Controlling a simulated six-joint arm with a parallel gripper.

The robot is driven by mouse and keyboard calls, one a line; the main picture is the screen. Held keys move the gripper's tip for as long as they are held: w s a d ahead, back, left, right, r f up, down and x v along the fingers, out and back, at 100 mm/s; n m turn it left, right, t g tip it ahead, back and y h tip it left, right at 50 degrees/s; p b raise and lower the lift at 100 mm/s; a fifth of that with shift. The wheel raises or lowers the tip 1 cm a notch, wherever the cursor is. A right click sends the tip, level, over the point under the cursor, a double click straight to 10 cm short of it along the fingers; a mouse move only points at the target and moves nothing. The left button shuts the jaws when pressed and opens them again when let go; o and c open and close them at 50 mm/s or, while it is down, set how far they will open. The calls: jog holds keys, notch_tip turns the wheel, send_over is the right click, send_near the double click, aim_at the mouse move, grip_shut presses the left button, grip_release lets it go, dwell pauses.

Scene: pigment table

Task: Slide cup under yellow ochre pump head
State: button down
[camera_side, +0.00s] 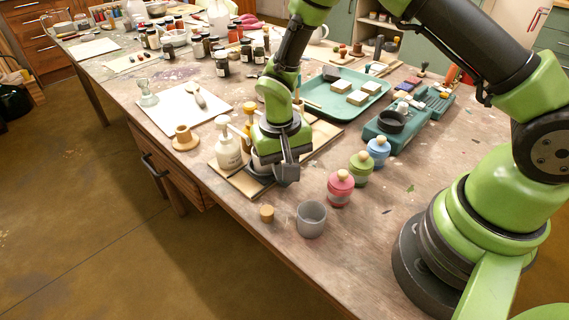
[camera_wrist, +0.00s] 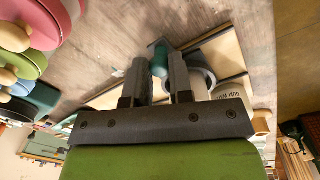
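Two pump bottles stand on a wooden board (camera_side: 236,186): a white-bodied one (camera_side: 228,150) at the front and one with a yellowish pump head (camera_side: 249,110) behind it. My gripper (camera_side: 284,172) is low over the board, to the right of the bottles. In the wrist view its fingers (camera_wrist: 158,88) close in on both sides of a teal piece (camera_wrist: 159,58), seemingly a handle. A round pale cup (camera_wrist: 207,66) sits right beside it, partly behind the right finger, near a white lettered bottle (camera_wrist: 230,90). In the side view my gripper mostly hides this cup.
A grey empty beaker (camera_side: 311,220) and a small wooden stopper (camera_side: 267,213) stand near the front edge. Red (camera_side: 340,188), green (camera_side: 360,168) and blue (camera_side: 379,151) jars line up to the right. A teal tray (camera_side: 322,96) and white sheet (camera_side: 180,112) lie behind.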

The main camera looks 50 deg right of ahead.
jog(key=shift+d, duration=1.75)
jog(key=c, duration=1)
grip_release()
jog(key=r, duration=1)
jog(key=shift+w+a, duration=0.15)
jog(key=shift+a, duration=0.2)
jog(key=shift+r, duration=0.1)
jog(key=s+r+t+y, duration=0.1)
jog(key=s+r+t, duration=0.35)
jog(key=r, duration=0.75)
jog(key=s+r+t, duration=0.1)
jog(key=s, duration=0.3)
jog(key=s+r+n+t+y, duration=0.1)
jog(key=s+r, duration=0.1)
jog(key=s, duration=0.2)
jog(key=s+r+t, duration=0.1)
jog(key=s+r, duration=0.1)
jog(key=s, duration=0.3)
jog(key=shift+a+r+y, duration=0.15)
jog(key=shift+a+y, duration=0.05)
jog(key=shift+y, duration=0.2)
